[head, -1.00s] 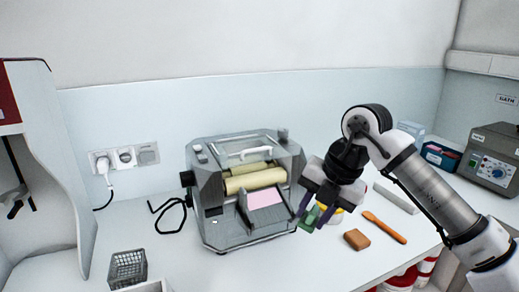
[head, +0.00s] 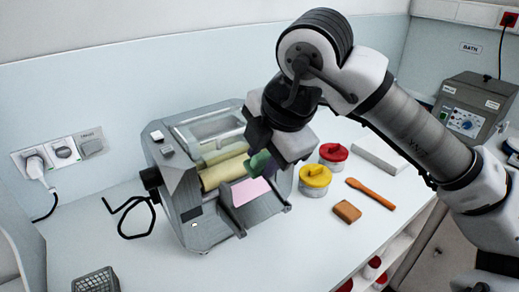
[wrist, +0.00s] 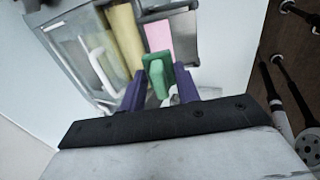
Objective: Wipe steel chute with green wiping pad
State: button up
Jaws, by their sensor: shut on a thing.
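The steel chute (head: 262,212) slopes from the front of the roller mill (head: 182,205), with a pink patch (head: 248,191) on it. In the wrist view the chute (wrist: 184,38) and pink patch (wrist: 158,36) lie just beyond my fingers. My gripper (head: 258,158) is shut on the green wiping pad (head: 261,164), at the upper end of the chute beside the rollers. The pad (wrist: 156,80) shows between the purple fingers in the wrist view. I cannot tell whether it touches the chute.
The cream rollers (head: 222,174) are left of the pad. A yellow-lidded jar (head: 315,177), a red-lidded jar (head: 333,154), a brown block (head: 346,211) and an orange spatula (head: 371,193) stand or lie right of the mill. A black cable loops at its left.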

jog(key=b, duration=0.3)
send_over(259, 207)
jog(key=w, duration=0.2)
jog(key=f, duration=0.4)
jog(key=a+f, duration=0.1)
jog(key=f, duration=0.1)
jog(key=shift+s+f, duration=0.25)
jog(key=shift+f, duration=0.15)
jog(key=shift+s+d+f+b, duration=0.45)
jog(key=shift+s+f+b, duration=0.05)
jog(key=shift+s+b, duration=0.1)
jog(key=shift+s+d+f+b, duration=0.45)
jog(key=shift+s+b, duration=0.05)
jog(key=shift+s, duration=0.1)
jog(key=shift+s+d, duration=0.2)
jog(key=shift+s, duration=0.2)
jog(key=shift+w+a+f+b, duration=0.1)
jog(key=shift+w+f+b, duration=0.1)
jog(key=shift+f+b, duration=0.5)
jog(key=shift+r, duration=0.25)
